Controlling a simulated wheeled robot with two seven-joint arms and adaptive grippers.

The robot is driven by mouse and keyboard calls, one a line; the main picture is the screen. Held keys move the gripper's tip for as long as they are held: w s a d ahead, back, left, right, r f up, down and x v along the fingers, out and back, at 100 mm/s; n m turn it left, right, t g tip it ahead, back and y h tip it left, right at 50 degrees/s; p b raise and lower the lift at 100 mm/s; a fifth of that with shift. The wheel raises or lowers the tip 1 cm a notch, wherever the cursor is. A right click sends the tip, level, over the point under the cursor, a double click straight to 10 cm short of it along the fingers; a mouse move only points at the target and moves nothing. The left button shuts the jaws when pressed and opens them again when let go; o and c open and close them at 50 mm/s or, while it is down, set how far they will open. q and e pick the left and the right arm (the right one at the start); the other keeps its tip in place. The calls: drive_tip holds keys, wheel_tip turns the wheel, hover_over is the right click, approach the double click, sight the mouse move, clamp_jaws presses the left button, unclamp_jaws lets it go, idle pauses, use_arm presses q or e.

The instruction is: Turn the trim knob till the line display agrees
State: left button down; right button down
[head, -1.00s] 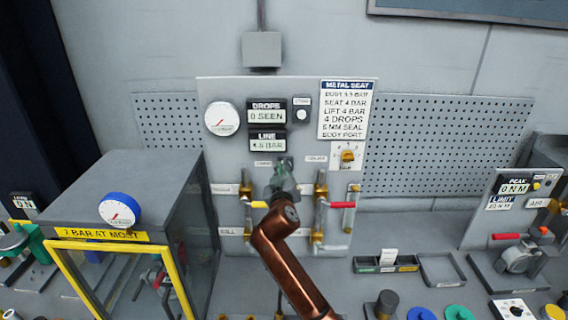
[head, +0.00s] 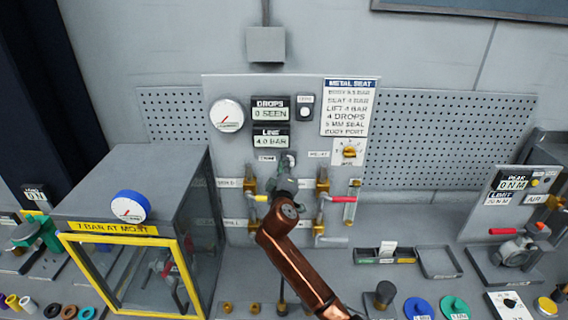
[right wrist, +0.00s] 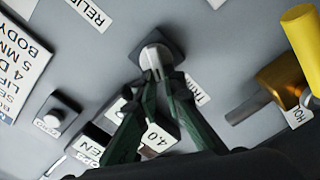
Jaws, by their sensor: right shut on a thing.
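My right gripper (head: 286,164) is at the upright panel, below the line display (head: 271,136), which reads 4.0 BAR. In the right wrist view its two green fingers (right wrist: 158,78) are closed on the trim knob (right wrist: 153,57), a pale knob on a dark square base. In the head view the knob is mostly hidden by the gripper. A TRIM label is partly visible beside the fingers in the wrist view. The drops display (head: 270,109) reads 0 SEEN. My left gripper is not in view.
A round gauge (head: 227,115) and a small button (head: 305,109) flank the displays. A brass selector (head: 348,151) sits at right. Yellow (head: 258,198) and red (head: 343,199) valve handles lie below. A yellow-framed guard box (head: 137,235) stands at left.

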idle(0.4)
drive_tip(key=c, duration=2)
unclamp_jaws()
drive_tip(key=shift+s, duration=0.1)
drive_tip(key=s, duration=1.2)
drive_tip(key=shift+w, duration=0.1)
